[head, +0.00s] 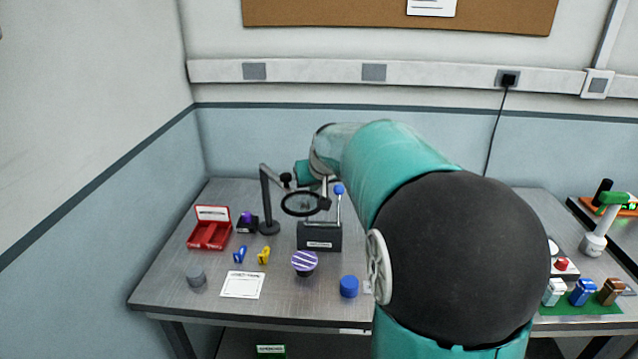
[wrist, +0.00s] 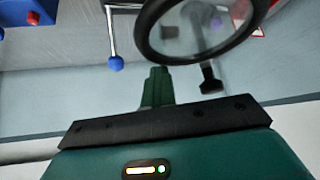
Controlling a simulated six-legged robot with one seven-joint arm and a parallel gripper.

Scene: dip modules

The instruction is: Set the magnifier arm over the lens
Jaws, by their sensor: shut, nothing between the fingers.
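The magnifier (head: 266,200) has a black post, a jointed arm and a black-rimmed round glass; its ring also shows large in the wrist view (wrist: 149,32). In the head view the ring hangs right of the post, above the left side of a dark grey box. A purple-topped black block (head: 247,223) sits left of the post; I cannot tell whether it is the lens. My gripper (wrist: 157,84) is shut and empty, close to the ring; in the head view its fingers are hard to make out among my arm and the magnifier.
The dark grey box (head: 319,238) has a blue-knobbed lever (head: 339,190) close to the ring.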

